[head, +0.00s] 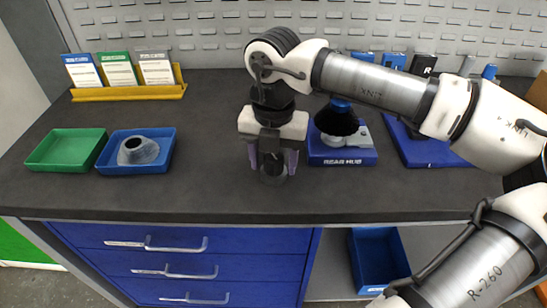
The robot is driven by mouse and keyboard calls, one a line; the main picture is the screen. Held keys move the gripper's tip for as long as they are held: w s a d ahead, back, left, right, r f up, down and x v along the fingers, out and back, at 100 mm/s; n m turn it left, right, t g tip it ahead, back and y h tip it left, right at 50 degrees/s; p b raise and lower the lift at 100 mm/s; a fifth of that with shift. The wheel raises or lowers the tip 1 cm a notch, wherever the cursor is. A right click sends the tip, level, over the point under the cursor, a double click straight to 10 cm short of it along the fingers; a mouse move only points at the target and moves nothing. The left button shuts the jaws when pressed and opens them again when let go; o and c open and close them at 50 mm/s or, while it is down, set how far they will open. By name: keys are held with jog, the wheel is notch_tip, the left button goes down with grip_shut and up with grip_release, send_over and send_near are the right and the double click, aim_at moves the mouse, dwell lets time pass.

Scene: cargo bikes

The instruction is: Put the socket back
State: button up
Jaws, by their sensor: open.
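My gripper (274,168) points down over the middle of the worktop, its purple fingers apart. A small dark grey round piece (273,180) shows low between and below the fingertips; it may be the socket, but the gripper hides most of it. I cannot tell whether the fingers touch it. A blue stand marked REAR HUB (343,162) is just right of my gripper, with a black round part and a grey part on it. A blue tray (168,163) on the left holds a grey cone-shaped part (138,151) with a dark hole.
A green tray (62,162) lies empty at the left. A yellow rack (130,92) with cards stands behind. Another blue holder (432,150) is at the right, partly behind my arm. An open blue bin (380,262) sits below the worktop (220,190). Worktop between tray and gripper is clear.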

aim_at(274, 156)
notch_tip(274, 156, up, 12)
jog(key=shift+r, duration=0.2)
dwell(0.5)
